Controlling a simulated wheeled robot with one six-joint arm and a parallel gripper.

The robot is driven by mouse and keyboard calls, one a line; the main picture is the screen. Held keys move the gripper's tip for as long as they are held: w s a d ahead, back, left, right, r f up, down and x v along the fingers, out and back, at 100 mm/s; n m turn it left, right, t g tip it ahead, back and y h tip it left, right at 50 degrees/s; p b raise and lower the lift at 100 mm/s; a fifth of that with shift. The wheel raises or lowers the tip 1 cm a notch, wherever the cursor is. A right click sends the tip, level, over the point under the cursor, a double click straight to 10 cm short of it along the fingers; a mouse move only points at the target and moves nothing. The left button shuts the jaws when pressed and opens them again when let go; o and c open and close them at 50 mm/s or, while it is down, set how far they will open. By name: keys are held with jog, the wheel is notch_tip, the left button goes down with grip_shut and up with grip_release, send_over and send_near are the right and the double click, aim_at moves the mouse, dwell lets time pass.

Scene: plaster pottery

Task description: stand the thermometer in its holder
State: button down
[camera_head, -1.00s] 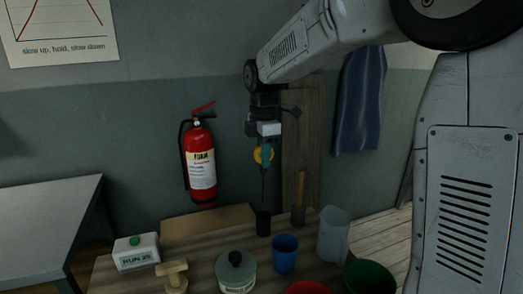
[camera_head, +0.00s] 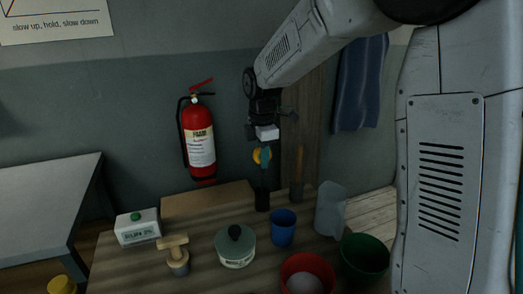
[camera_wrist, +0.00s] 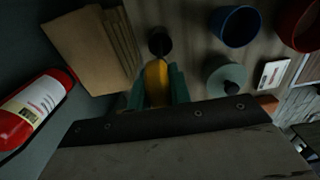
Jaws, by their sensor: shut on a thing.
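My gripper (camera_head: 263,163) has teal fingers shut on the thermometer. The thermometer's yellow head (camera_head: 256,156) shows between the fingers, and its thin dark stem points down. The holder, a small dark cup (camera_head: 262,203), stands on the wooden table directly below. The stem's lower end meets the holder's mouth in the head view; I cannot tell how far inside it is. In the wrist view the yellow thermometer (camera_wrist: 156,84) sits between the teal fingers, with the dark holder (camera_wrist: 160,42) just beyond it. The stem is hidden there.
A pot with an upright wooden handle (camera_head: 298,175) stands close right of the holder. A blue cup (camera_head: 283,230), clear jug (camera_head: 330,212) and lidded jar (camera_head: 235,252) are nearby. A brown box (camera_head: 205,203) lies behind left. Red (camera_head: 295,268) and green (camera_head: 366,258) bowls stand in front.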

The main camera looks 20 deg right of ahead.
jog(key=shift+f, duration=0.35)
jog(key=c, duration=1.2)
grip_release()
notch_tip(320, 180, up, 8)
jog(key=shift+f, duration=0.1)
